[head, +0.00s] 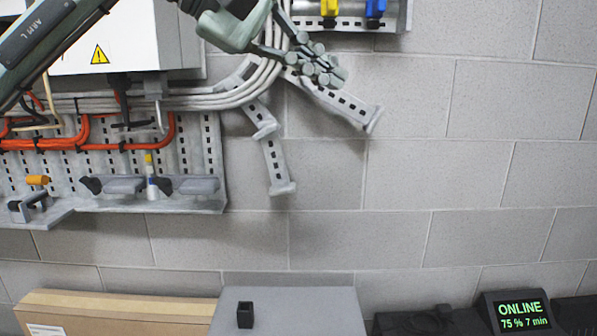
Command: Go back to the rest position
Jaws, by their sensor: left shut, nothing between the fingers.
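My left arm comes in from the upper left, in front of a white cabinet (140,35) with a yellow warning sign. My left gripper (328,76) is near the top middle, in front of the block wall and just right of the bundled grey cables. Its fingers are together with nothing held between them. My right gripper is not in view.
A perforated metal tray (210,150) with orange cables is on the wall at left. Below are a cardboard box (120,308), a grey surface (290,312) with a small black block (245,315), and a display (518,312) reading "ONLINE 75 % 7 min".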

